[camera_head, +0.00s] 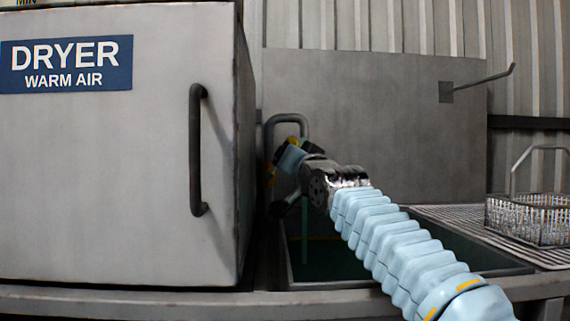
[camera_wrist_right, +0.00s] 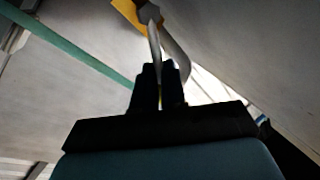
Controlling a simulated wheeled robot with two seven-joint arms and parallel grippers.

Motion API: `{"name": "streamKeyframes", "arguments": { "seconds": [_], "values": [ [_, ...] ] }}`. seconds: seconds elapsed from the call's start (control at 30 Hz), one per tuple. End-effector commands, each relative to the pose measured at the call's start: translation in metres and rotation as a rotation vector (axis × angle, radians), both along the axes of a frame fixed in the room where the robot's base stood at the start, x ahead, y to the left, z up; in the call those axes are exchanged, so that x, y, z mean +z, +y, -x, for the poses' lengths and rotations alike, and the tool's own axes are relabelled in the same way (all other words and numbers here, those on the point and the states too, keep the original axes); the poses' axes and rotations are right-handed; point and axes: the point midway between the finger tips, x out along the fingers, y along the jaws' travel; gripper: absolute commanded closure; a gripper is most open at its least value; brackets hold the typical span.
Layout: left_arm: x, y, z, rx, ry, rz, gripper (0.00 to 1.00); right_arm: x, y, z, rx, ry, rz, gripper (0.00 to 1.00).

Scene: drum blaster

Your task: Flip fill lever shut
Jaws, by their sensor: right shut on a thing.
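A grey bent pipe (camera_head: 288,118) rises in the gap just right of the dryer, above a dark sink. My right gripper (camera_head: 283,147) is at this pipe, partly hidden by my own wrist. In the right wrist view, a thin grey lever (camera_wrist_right: 154,45) with a yellow part (camera_wrist_right: 130,12) at its base runs down between the fingers of my right gripper (camera_wrist_right: 159,75), which are shut on it. A thin green strand (camera_head: 304,222) hangs into the sink below my wrist, and a green band (camera_wrist_right: 75,45) crosses the right wrist view. My left gripper is out of view.
The dryer (camera_head: 120,190) with its dark handle (camera_head: 197,150) stands close on the left. The sink (camera_head: 470,252) lies below my right arm. A wire basket (camera_head: 530,222) rests on a rack at the right. A hook rod (camera_head: 490,78) juts from the back panel.

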Motion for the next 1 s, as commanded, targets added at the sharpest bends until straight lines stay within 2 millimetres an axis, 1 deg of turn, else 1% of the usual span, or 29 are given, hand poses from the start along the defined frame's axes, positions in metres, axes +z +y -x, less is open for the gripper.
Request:
{"name": "streamKeyframes", "arguments": {
  "seconds": [0.03, 0.37, 0.4, 0.6, 0.87, 0.93, 1.0],
  "values": [
    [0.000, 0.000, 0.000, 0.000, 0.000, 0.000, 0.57, 0.007, -0.006, 0.002, -0.006, -0.017, -0.012, 1.00],
    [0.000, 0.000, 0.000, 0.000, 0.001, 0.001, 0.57, 0.008, -0.007, 0.002, -0.007, -0.018, -0.016, 1.00],
    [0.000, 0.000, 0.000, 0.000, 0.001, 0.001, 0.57, 0.008, -0.007, 0.002, -0.007, -0.018, -0.016, 0.87],
    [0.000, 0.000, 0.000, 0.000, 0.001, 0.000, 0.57, 0.007, -0.006, 0.002, -0.006, -0.015, -0.014, 0.58],
    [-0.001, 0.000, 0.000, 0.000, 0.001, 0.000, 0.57, 0.003, -0.003, 0.001, -0.003, -0.007, -0.010, 0.58],
    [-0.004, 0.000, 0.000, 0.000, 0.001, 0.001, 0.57, 0.002, -0.003, 0.004, -0.002, -0.008, -0.010, 0.58],
    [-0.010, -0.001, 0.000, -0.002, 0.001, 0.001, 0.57, -0.001, -0.004, 0.010, 0.000, -0.009, -0.008, 0.58]
  ]
}}
